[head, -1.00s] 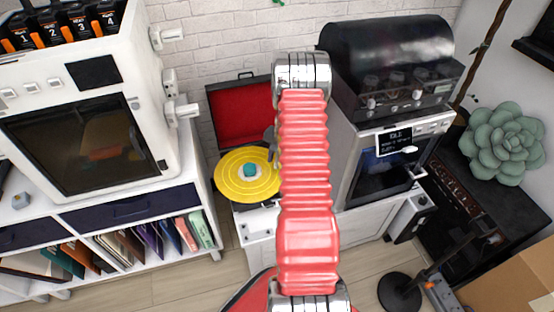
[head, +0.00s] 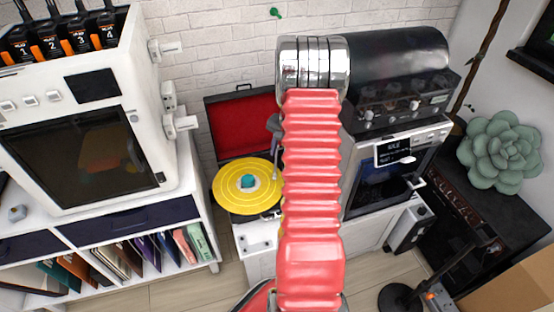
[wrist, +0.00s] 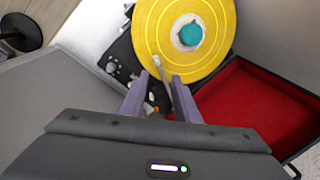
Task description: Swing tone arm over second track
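A turntable in an open case with a red-lined lid (head: 245,125) carries a yellow record (head: 228,193) with a teal centre piece (head: 248,181). In the wrist view the yellow record (wrist: 160,35) fills the top. The thin tone arm (wrist: 159,65) reaches its near edge, its tip over the outer grooves. My gripper (wrist: 161,77) has its two purple fingers apart, one on each side of the tone arm. I cannot tell whether either finger touches it. In the head view my gripper (head: 276,155) is mostly hidden behind my red arm, by the record's right edge.
A white enclosed machine (head: 85,130) on a shelf unit stands left. A coffee-machine-like appliance (head: 400,110) stands right of the turntable, close to my arm. The raised lid is right behind the record. A succulent (head: 500,150) stands far right.

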